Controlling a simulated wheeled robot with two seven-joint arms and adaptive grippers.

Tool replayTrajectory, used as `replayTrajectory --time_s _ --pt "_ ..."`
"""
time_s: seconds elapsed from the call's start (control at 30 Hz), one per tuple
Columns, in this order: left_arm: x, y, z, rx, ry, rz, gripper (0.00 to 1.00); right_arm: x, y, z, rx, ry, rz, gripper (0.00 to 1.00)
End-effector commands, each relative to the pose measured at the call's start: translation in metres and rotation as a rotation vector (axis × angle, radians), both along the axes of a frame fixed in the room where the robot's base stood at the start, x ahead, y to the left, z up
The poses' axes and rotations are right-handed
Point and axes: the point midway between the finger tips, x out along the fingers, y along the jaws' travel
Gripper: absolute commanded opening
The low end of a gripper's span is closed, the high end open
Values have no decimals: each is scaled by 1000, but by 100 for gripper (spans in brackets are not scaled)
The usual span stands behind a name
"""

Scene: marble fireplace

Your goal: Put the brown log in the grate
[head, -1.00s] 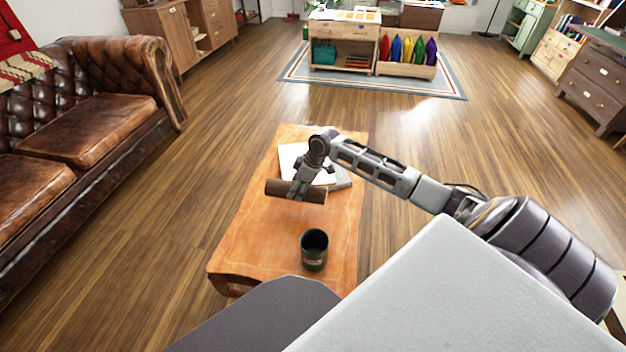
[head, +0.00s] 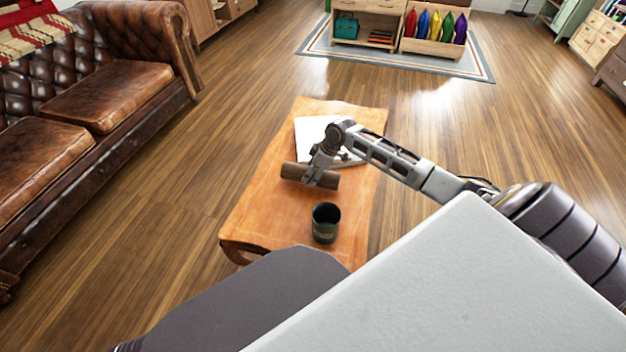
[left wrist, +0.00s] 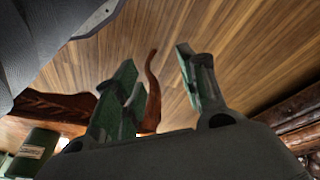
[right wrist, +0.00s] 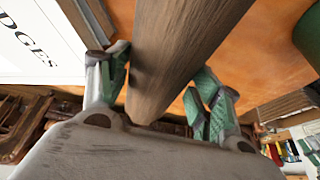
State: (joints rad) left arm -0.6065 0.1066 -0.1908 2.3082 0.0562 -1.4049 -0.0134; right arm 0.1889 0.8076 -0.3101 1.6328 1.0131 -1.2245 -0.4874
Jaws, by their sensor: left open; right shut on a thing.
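The brown log (head: 296,172) is held above the wooden coffee table (head: 262,205) in the head view. My right gripper (head: 318,176) is shut around the log's middle. In the right wrist view the log (right wrist: 180,50) runs between the two green-padded fingers of that gripper (right wrist: 160,90). My left gripper (left wrist: 155,85) is open and empty in the left wrist view, with floor beyond its fingers. The left gripper does not show in the head view. I see no grate in these frames.
A dark mug (head: 325,223) stands on the table's near part. A white book (head: 312,135) lies at its far part. A brown leather sofa (head: 100,110) stands at the left. Wooden floor (head: 440,130) is open on the right.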

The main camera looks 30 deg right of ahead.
Motion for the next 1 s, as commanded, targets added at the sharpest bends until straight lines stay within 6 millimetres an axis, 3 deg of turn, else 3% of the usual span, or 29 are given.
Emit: replayTrajectory --time_s 0.3,0.5,0.8,1.0 --pt "-3 -1 -1 0 7 -3 41 1 0 1 1 -2 0 25" --pt "-3 -1 -4 0 7 -4 41 0 0 -14 1 -2 -1 25" --pt "3 -4 22 -17 -45 -7 41 1 0 -36 0 -3 0 25" --pt "-1 -4 20 -16 -32 -8 41 1 0 -36 0 -3 0 25"
